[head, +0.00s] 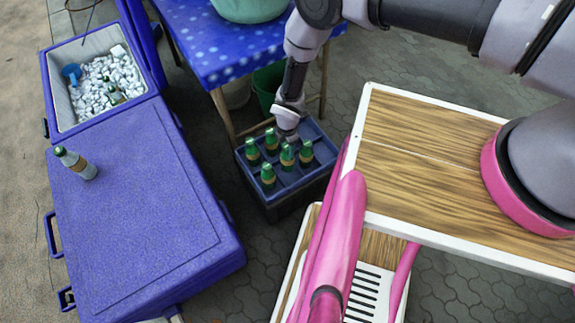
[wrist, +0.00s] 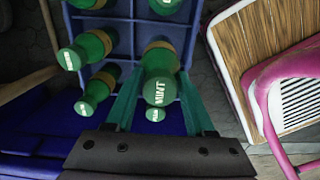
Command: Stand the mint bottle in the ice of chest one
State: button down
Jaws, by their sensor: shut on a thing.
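My gripper (head: 289,132) is down at the blue crate (head: 318,187), shut on a green bottle. In the wrist view this bottle (wrist: 160,70) stands between the two green fingers, and its cap reads MINT. Its base is hidden, and I cannot tell if it has left its cell. In the head view my gripper partly hides it. The open blue chest with ice (head: 52,98) is at the upper left, with white ice (head: 92,88) inside. A green bottle (head: 114,97) lies in that ice. No number shows on the chest.
Several other green bottles (head: 268,176) stand in the crate, close around my gripper. A bottle (head: 77,163) stands on the closed blue lid (head: 150,220). A blue scoop (head: 72,73) rests in the ice. A spotted table (head: 222,50) is behind the crate; a wooden-topped cart (head: 410,150) is right.

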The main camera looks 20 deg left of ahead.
notch_tip(320, 180, up, 13)
jog(key=shift+f, duration=0.15)
dwell(0.5)
dwell(1.4)
